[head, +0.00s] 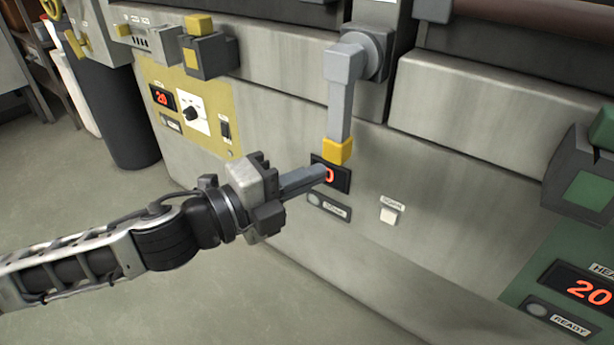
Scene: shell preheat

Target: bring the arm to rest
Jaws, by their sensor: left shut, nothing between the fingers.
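My left arm comes in from the left, and my left gripper (322,172) is shut and empty. Its fingertips are in front of a small red-digit display (343,180) on the machine's grey front and hide part of it. I cannot tell whether they touch the panel. Just above the fingertips hangs a grey lever (339,112) with a yellow end (338,150), pointing down. My right gripper is not in view.
The grey machine front (450,220) fills the right. A green panel (545,275) is at right. Floor (230,305) is clear.

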